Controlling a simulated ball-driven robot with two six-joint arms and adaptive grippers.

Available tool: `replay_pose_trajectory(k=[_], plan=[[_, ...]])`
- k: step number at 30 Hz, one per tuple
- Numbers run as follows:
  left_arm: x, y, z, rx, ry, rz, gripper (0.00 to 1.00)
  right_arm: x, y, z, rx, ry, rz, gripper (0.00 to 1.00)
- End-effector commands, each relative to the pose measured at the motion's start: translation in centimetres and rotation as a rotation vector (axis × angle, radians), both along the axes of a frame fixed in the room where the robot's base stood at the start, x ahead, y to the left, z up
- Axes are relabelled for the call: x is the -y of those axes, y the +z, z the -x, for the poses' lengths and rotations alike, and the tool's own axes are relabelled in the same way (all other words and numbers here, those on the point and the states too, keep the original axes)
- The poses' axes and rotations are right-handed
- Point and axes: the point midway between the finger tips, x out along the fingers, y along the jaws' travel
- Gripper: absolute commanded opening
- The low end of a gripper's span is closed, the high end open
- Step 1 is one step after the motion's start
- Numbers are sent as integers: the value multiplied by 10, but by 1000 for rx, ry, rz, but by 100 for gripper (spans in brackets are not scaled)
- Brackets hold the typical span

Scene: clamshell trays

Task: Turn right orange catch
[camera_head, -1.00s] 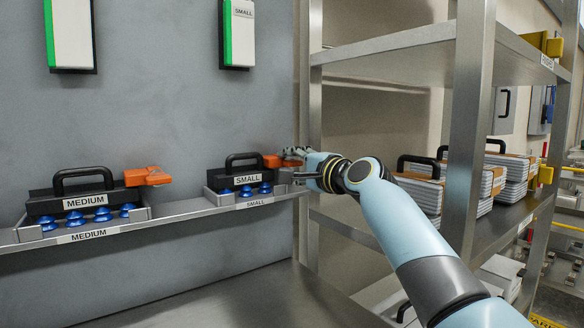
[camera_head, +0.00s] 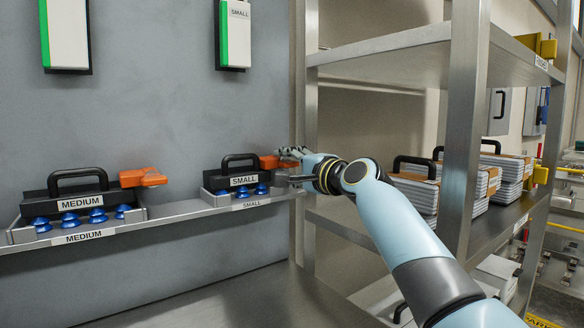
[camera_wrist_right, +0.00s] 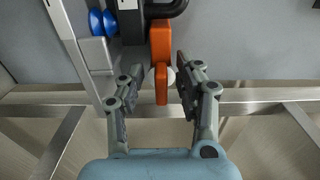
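The right orange catch (camera_head: 275,162) sits at the right end of the SMALL tool (camera_head: 240,178), which has a black handle and blue cups. My right gripper (camera_head: 292,166) is at this catch. In the right wrist view the catch (camera_wrist_right: 161,75) points down between the two fingers of my right gripper (camera_wrist_right: 155,90), which stand apart with gaps on both sides. A second orange catch (camera_head: 143,177) sits at the right end of the MEDIUM tool (camera_head: 75,200) on the left. My left gripper is not in view.
Both tools rest on a metal wall ledge (camera_head: 185,212). A metal shelf rack (camera_head: 463,120) stands close right of my right arm, with stacked handled cases (camera_head: 415,195) on it. White-and-green panels (camera_head: 234,35) hang above. The lower metal surface (camera_head: 240,300) is clear.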

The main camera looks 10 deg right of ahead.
Motion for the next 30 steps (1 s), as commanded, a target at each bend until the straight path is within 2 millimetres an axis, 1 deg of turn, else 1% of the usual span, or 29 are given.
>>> replay_pose_trajectory(k=[2, 5, 15, 18, 23, 30], plan=[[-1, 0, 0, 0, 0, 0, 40, 2, 0, 4, 0, 0, 1, 35], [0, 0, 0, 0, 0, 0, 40, 7, -1, 16, 0, -1, 1, 35], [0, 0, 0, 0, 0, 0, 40, 35, -2, 85, -2, 0, 4, 35], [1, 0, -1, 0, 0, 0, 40, 41, -2, 98, -2, -1, 3, 35], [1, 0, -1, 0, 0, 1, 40, 45, -1, 109, -2, 0, 1, 35], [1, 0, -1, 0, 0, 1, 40, 45, -1, 111, -2, 0, 1, 35]])
